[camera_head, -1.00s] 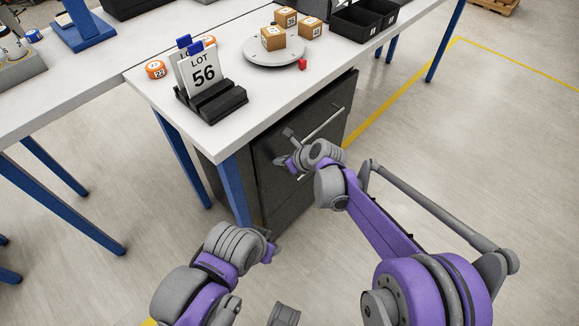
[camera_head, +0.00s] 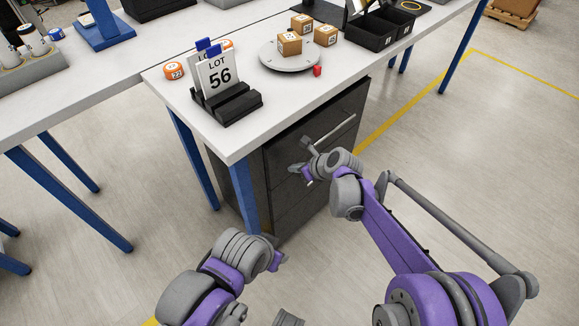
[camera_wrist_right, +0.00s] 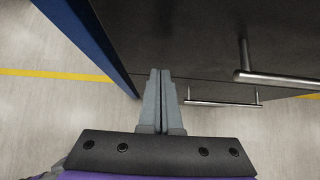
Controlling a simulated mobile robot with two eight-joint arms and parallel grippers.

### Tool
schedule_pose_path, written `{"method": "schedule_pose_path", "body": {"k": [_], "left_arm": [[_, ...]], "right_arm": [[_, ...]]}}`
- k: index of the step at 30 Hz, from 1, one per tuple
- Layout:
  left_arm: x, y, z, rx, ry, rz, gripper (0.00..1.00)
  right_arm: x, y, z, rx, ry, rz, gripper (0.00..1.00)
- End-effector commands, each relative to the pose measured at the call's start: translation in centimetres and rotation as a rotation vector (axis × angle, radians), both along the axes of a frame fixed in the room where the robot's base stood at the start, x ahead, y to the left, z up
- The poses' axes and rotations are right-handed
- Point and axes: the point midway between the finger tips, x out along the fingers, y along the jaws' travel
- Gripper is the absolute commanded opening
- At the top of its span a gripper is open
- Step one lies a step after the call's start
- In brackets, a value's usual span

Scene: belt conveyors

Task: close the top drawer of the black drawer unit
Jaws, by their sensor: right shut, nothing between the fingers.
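The black drawer unit (camera_head: 285,205) stands under the white table's right end, and its front also shows in the right wrist view (camera_wrist_right: 165,25). The top drawer's bar handle (camera_head: 335,129) is the nearer, larger bar (camera_wrist_right: 285,78) in the wrist view. A lower handle (camera_wrist_right: 225,103) shows behind it. I cannot tell whether the top drawer has a small gap. My right gripper (camera_head: 297,168) is shut and empty at the unit's front, left of the handles in the wrist view (camera_wrist_right: 160,72); contact is unclear. My left gripper (camera_head: 277,260) is low in front of the unit, its fingers unclear.
The table (camera_head: 265,110) carries a LOT 56 card holder (camera_head: 228,105), a round grey turntable (camera_head: 290,62) with small boxes, and black bins (camera_head: 380,40). A blue table leg (camera_head: 243,195) stands beside the unit.

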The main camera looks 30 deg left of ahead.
Motion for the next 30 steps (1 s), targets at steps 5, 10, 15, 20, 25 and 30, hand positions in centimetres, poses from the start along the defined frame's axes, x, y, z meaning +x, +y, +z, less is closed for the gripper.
{"method": "schedule_pose_path", "body": {"k": [5,10,15,20,25,30], "left_arm": [[0.0,0.0,0.6,0.0,-0.002,0.0,0.5],[0.0,0.0,1.1,0.0,-0.004,0.0,0.5],[0.0,0.0,1.4,0.0,-0.005,0.0,0.5],[0.0,0.0,1.5,0.0,-0.005,0.0,0.5],[0.0,0.0,1.4,0.0,-0.005,0.0,0.5],[0.0,0.0,1.5,0.0,-0.005,0.0,0.5]], "right_arm": [[-0.6,-3.3,2.5,-0.003,0.0,-0.001,0.0],[-1.4,-5.8,5.0,-0.004,0.0,0.0,0.0],[-1.8,-7.3,6.5,-0.005,0.001,0.001,0.0],[-2.0,-7.8,7.0,-0.005,0.001,0.002,0.0],[-2.0,-7.9,7.0,-0.007,-0.001,0.003,0.0],[-2.9,-11.0,7.8,-0.076,-0.097,0.072,0.0]]}}
